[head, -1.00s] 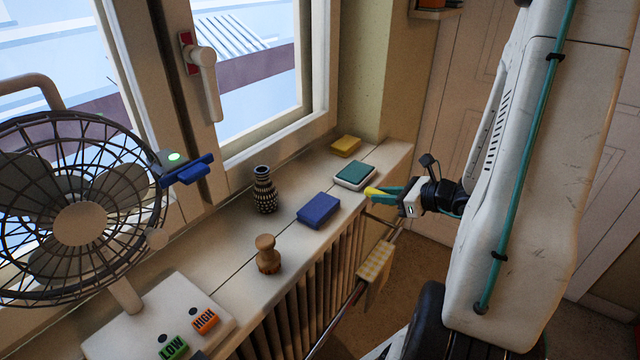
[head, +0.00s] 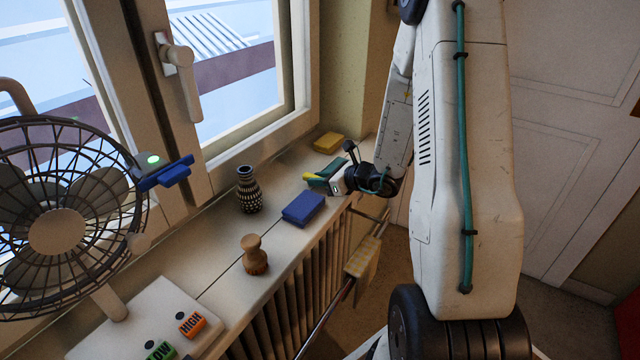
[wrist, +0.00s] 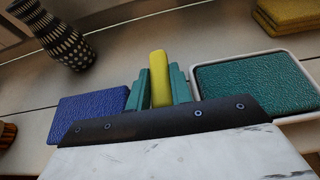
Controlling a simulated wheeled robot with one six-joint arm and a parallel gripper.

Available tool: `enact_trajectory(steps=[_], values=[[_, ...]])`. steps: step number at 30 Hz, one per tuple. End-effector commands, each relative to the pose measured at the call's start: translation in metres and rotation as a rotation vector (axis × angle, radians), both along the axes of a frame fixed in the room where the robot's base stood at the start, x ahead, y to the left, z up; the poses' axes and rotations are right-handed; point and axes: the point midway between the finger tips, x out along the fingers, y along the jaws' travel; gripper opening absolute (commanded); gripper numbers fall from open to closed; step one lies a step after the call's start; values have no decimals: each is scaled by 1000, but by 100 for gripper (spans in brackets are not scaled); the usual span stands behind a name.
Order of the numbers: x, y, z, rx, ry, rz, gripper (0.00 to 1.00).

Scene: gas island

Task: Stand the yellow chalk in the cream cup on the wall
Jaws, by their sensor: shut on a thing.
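My gripper (head: 318,175) is shut on the yellow chalk (head: 308,176), above the sill near its right end. In the wrist view the chalk (wrist: 159,78) stands up between the two teal fingers (wrist: 160,92), its far end sticking out past their tips. In the head view it points left. I see no cream cup in either current view.
The windowsill (head: 205,255) holds a patterned vase (head: 249,190), a blue block (head: 303,208), a wooden knob-shaped piece (head: 255,255) and a yellow sponge (head: 327,142). A green pad in a white tray (wrist: 255,85) lies beside my gripper. A fan (head: 60,230) stands left.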

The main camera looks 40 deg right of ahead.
Motion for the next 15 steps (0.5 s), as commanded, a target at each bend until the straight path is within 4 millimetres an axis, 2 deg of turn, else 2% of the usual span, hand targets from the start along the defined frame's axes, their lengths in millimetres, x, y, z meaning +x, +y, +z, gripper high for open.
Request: enact_trajectory(steps=[3,14,15], values=[[0,0,-15,1,3,-1,0],[0,0,-20,0,1,0,0],[0,0,-19,-1,0,0,30]])
